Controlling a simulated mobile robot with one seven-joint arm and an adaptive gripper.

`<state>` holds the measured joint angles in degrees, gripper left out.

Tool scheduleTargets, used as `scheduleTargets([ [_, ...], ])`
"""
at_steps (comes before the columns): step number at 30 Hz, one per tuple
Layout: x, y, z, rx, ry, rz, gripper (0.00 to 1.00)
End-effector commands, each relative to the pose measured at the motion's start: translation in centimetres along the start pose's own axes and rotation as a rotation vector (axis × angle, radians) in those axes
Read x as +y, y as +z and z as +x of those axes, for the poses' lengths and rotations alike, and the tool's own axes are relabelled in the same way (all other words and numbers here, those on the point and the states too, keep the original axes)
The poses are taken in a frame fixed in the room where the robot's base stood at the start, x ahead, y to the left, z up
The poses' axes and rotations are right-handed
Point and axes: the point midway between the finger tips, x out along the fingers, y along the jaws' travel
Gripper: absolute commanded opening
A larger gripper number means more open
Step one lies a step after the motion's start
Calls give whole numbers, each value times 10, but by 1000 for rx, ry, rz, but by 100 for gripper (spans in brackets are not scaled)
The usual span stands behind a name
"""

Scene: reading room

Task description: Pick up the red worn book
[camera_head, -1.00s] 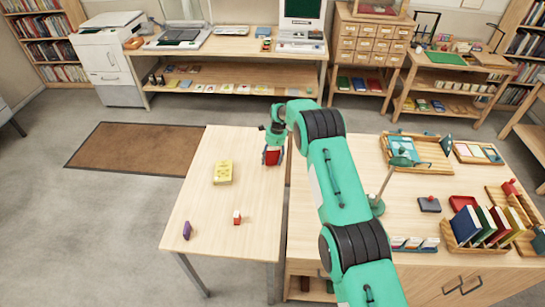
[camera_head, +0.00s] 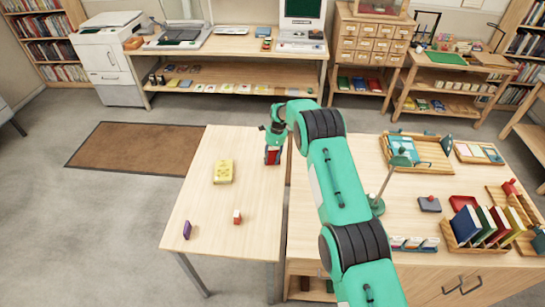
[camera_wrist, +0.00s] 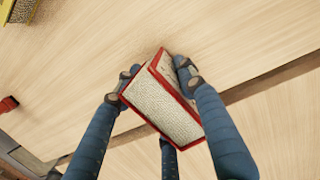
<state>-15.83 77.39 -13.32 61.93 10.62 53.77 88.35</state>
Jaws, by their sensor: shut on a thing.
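The red worn book (camera_head: 272,156) is at the far right part of the left table in the head view. In the wrist view the red book (camera_wrist: 162,108) shows its red cover edges and pale page block, tilted between the fingers. My gripper (camera_wrist: 160,82) is shut on it, with a dark blue finger on each side and a third finger partly hidden below the book. In the head view my gripper (camera_head: 273,148) is small and partly hidden. I cannot tell how far the book is from the tabletop.
A yellow book (camera_head: 223,172), a small red and white block (camera_head: 237,217) and a purple item (camera_head: 187,229) are on the left table (camera_head: 205,205). The right table holds a wooden tray (camera_head: 446,166), a lamp-like stand (camera_head: 376,204) and upright books (camera_head: 466,226).

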Motion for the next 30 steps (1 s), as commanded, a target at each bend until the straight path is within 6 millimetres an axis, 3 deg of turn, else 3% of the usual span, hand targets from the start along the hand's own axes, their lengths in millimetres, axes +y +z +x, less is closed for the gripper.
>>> scheduleTargets([
  [11, -1, 1, -6, 0, -1, 0, 8],
  [21, -1, 6, -36, -1, -2, -1, 8],
  [30, 31, 2, -40, 0, 1, -1, 8],
])
